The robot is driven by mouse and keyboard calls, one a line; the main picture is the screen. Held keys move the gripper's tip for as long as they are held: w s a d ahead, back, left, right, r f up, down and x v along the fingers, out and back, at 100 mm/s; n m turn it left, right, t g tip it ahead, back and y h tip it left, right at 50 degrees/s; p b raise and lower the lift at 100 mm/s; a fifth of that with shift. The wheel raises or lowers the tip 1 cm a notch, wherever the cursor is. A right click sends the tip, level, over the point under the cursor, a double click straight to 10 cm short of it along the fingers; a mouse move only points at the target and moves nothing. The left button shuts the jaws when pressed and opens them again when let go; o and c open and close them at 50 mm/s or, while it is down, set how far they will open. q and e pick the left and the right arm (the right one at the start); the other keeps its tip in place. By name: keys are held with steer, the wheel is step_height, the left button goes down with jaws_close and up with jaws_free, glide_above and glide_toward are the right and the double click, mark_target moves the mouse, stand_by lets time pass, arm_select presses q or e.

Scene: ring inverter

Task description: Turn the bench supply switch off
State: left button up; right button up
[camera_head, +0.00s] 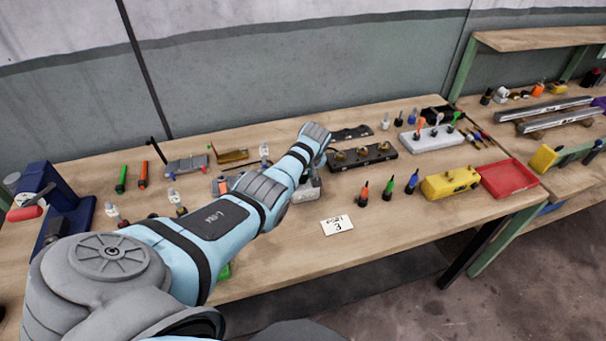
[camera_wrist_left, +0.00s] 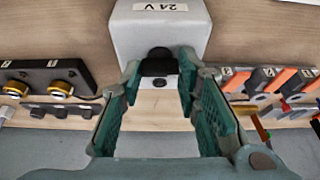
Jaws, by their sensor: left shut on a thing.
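The bench supply is a light grey box labelled 24 V. It fills the top middle of the left wrist view (camera_wrist_left: 160,30), and part of it shows past my arm in the head view (camera_head: 312,190). Its black switch (camera_wrist_left: 159,58) is on the side facing the wrist camera. My left gripper (camera_wrist_left: 158,72) has its two green fingers on either side of the switch and is shut on it. In the head view my own forearm and wrist hide most of this gripper and the switch. My right gripper is in neither view.
A black panel with brass knobs (camera_head: 362,157) stands right of the supply. A card marked 3 (camera_head: 337,225) lies in front. Screwdrivers (camera_head: 388,185), a yellow box (camera_head: 450,182) and a red tray (camera_head: 509,178) are further right. A blue vise (camera_head: 55,210) stands far left.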

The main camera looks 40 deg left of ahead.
arm_select(q)
steer(key=o, duration=1.2)
steer(key=shift+c, duration=0.2)
steer(key=v, duration=1.2)
steer(key=shift+w+a, duration=0.1)
